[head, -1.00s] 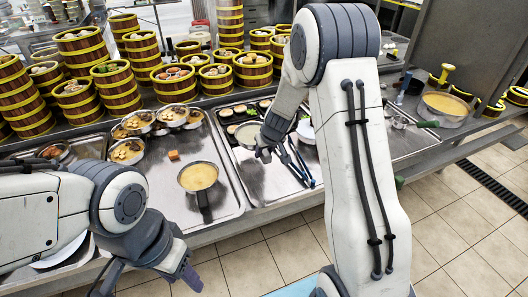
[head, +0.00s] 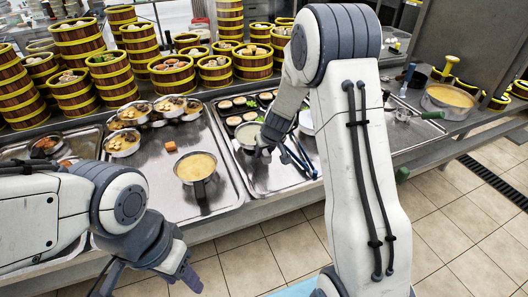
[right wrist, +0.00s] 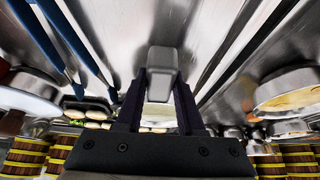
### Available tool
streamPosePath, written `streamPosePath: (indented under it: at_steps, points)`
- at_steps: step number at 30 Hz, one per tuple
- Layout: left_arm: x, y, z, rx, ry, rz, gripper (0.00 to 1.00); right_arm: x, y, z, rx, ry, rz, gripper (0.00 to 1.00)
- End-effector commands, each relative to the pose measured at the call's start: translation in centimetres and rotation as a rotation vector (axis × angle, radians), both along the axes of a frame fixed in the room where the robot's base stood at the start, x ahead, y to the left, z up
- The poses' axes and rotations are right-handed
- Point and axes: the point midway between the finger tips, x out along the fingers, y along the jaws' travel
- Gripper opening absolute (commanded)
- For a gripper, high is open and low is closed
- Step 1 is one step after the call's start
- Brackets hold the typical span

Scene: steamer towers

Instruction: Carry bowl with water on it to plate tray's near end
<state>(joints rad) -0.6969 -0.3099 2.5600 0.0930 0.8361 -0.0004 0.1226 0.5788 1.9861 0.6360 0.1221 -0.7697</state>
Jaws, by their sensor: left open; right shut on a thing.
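Whether the bowl touches the tray is unclear. My left gripper (head: 148,280) is open and empty at the front left, before the counter.
Blue tongs (head: 299,158) lie close right of my right gripper. Steamer towers (head: 82,45) line the back. A large yellow-filled pot (head: 449,100) stands at right.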

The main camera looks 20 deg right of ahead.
Motion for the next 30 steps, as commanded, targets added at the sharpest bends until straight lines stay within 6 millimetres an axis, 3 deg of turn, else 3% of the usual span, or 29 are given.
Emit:
streamPosePath:
  at_steps: [19, 20, 22, 23, 30]
  points:
    - [0.0, 0.0, -1.01, 0.0, 0.0, 0.0, 0.5, 0.1, -0.03, -0.82, -0.001, -0.004, 0.0, 0.0]
    - [-0.01, 0.0, -0.99, 0.0, 0.0, 0.0, 0.5, 0.11, -0.03, -0.79, -0.001, -0.004, 0.0, 0.41]
    - [0.0, 0.0, -0.92, 0.0, 0.0, 0.0, 0.5, 0.1, -0.03, -0.74, -0.001, -0.003, 0.0, 0.68]
    - [0.0, 0.0, -0.92, 0.0, 0.0, 0.0, 0.5, 0.09, -0.03, -0.75, -0.001, -0.003, 0.0, 0.72]
    - [0.0, 0.0, -0.94, 0.0, 0.0, 0.0, 0.5, -0.08, 0.02, -0.97, 0.001, 0.003, 0.0, 0.72]
